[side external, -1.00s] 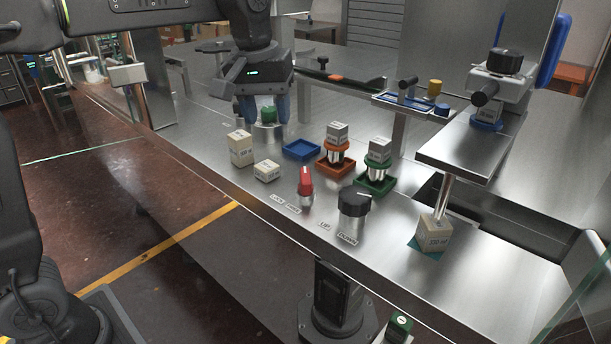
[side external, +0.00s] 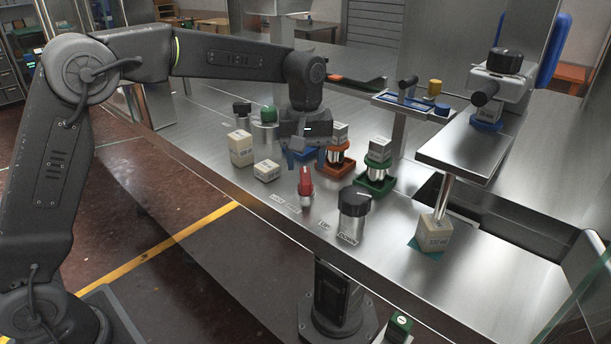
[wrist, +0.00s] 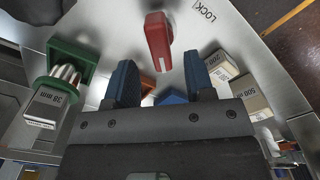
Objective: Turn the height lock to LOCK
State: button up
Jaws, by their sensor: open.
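The height lock is a red lever knob (side external: 305,184) on a metal post near the bench's front edge. Two small labels lie at its foot; the LOCK label (side external: 278,197) is the left one. In the wrist view the red lever (wrist: 156,42) stands ahead of my fingertips, its white mark facing my gripper; the LOCK label (wrist: 206,12) is off to its upper right. My gripper (side external: 305,158) is just behind and above the lever, pointing down. In the wrist view my gripper (wrist: 160,62) is open, its blue fingers apart with nothing clearly held between them.
A black knob (side external: 354,203) stands right of the lever. Orange (side external: 335,166) and green (side external: 375,184) trays holding weighted pieces stand close right of my gripper. Beige blocks (side external: 241,148) (side external: 267,170) stand left. A green knob (side external: 269,114) is behind. The bench front is open.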

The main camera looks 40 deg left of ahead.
aim_at(306, 174)
jog(key=shift+f, duration=2.15)
grip_shut()
